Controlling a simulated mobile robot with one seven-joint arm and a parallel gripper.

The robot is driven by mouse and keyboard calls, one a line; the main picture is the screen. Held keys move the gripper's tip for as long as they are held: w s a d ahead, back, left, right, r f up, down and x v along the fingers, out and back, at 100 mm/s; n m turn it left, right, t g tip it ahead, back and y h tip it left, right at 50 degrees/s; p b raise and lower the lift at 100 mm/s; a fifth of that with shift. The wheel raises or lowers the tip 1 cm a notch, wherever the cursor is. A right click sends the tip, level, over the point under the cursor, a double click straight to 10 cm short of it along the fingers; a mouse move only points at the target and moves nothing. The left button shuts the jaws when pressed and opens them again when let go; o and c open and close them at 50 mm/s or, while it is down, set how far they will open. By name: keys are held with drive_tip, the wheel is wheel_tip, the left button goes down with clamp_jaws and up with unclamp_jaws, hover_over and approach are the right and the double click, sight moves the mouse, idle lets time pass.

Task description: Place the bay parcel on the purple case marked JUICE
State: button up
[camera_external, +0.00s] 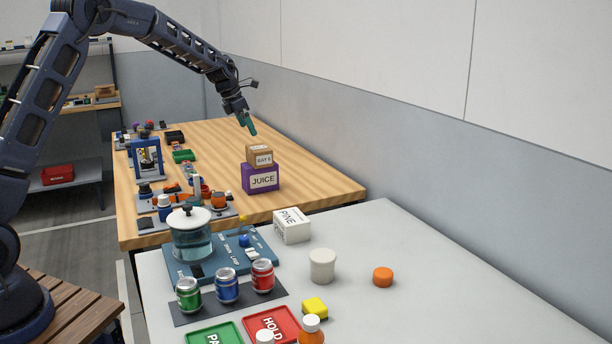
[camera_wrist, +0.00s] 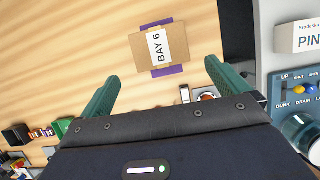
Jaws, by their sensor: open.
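The bay parcel is a small brown box (camera_external: 259,155) with a white label reading BAY 6. It rests on top of the purple case marked JUICE (camera_external: 261,179), on the wooden table. In the wrist view the parcel (camera_wrist: 160,49) covers most of the case, and purple edges (camera_wrist: 167,71) show on two opposite sides of it. My gripper (camera_external: 248,124) is above the parcel and apart from it. In the wrist view its green fingers (camera_wrist: 160,88) are spread wide with nothing between them.
A white box marked PINE (camera_external: 292,226) stands on the grey table in front. A clear lidded pot (camera_external: 191,236) stands on a blue panel, near several cans. Small items line the wooden table's left side. A wall runs along the right; the wood right of the case is clear.

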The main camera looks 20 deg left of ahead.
drive_tip(key=s+a+r+m, duration=0.4)
drive_tip(key=s+r, duration=0.2)
drive_tip(key=s, duration=0.3)
drive_tip(key=s+a+r+m, duration=0.4)
drive_tip(key=s+a+r, duration=0.1)
drive_tip(key=s, duration=0.3)
drive_tip(key=s+a+r+m, duration=0.4)
drive_tip(key=s+r, duration=0.2)
drive_tip(key=s, duration=0.3)
drive_tip(key=s+a+f+m+y, duration=0.1)
drive_tip(key=s+a+m, duration=0.2)
drive_tip(key=s, duration=0.7)
drive_tip(key=s+a+f+m+t+y, duration=0.1)
drive_tip(key=s+a+f+m, duration=0.1)
drive_tip(key=s+m, duration=0.5)
drive_tip(key=s+a+f+m+y, duration=0.1)
drive_tip(key=s+a+m, duration=0.2)
drive_tip(key=s, duration=1.2)
drive_tip(key=shift+a+f+m, duration=0.35)
drive_tip(key=shift+f+m, duration=0.05)
drive_tip(key=shift+m, duration=0.5)
